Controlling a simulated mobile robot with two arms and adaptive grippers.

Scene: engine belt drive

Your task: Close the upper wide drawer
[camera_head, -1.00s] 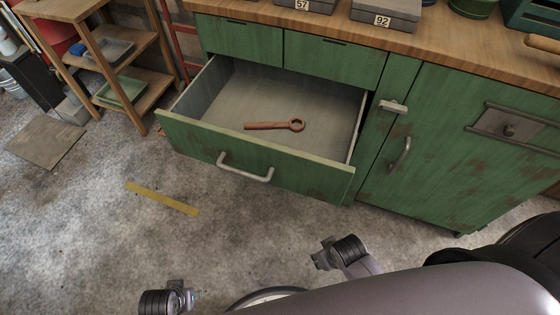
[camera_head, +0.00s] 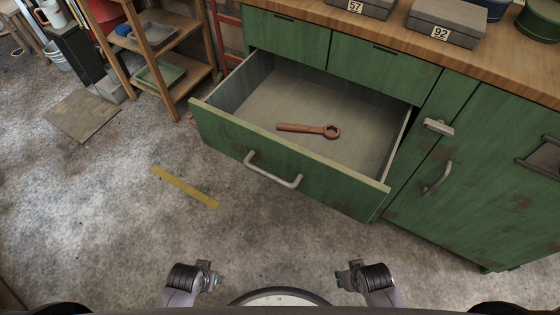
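The upper wide drawer (camera_head: 225,133) is green and stands pulled far out of the cabinet, below two small shut drawers. Its curved metal handle (camera_head: 272,170) is on the front face. A rusty ring-ended wrench (camera_head: 309,130) lies inside on the grey drawer floor. My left gripper (camera_head: 209,273) and my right gripper (camera_head: 349,273) are low in the view, well short of the drawer front, and touch nothing that I can see. Their fingers are too small and foreshortened to show whether they are open or shut. The space beneath the drawer is hidden.
The cabinet's green door (camera_head: 480,170) is shut, right of the drawer. Numbered boxes (camera_head: 446,22) stand on the wooden worktop (camera_head: 480,58). A wooden shelf (camera_head: 172,83) stands at the left. A yellow strip (camera_head: 185,187) lies on the floor, which is otherwise clear before the drawer.

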